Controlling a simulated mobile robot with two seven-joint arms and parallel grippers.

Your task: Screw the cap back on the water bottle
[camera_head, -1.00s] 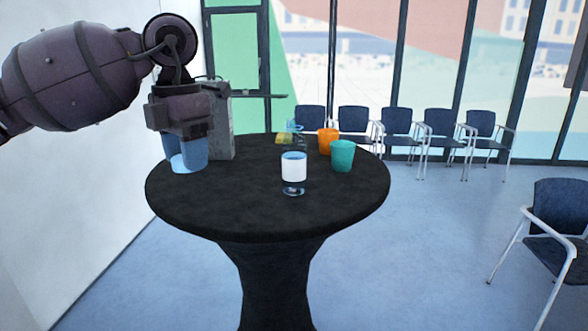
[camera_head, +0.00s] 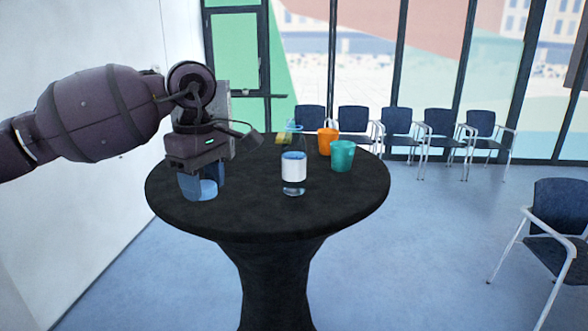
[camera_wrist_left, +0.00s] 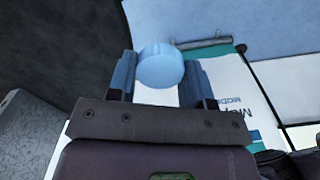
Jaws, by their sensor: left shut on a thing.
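The water bottle (camera_head: 293,172) stands upright on the round black table (camera_head: 250,215). It is clear, with a white label and a pale blue band above it. My left gripper (camera_head: 204,187) is to the left of the bottle, apart from it, with its blue fingers pointing down. It is shut on the light blue round cap (camera_head: 207,190), which also shows between the fingers in the left wrist view (camera_wrist_left: 160,68). The cap appears held above the table. My right gripper is not in view.
A teal cup (camera_head: 342,156) and an orange cup (camera_head: 327,141) stand behind and right of the bottle. A small yellow-green item (camera_head: 283,138) lies at the back. The table's front right is clear.

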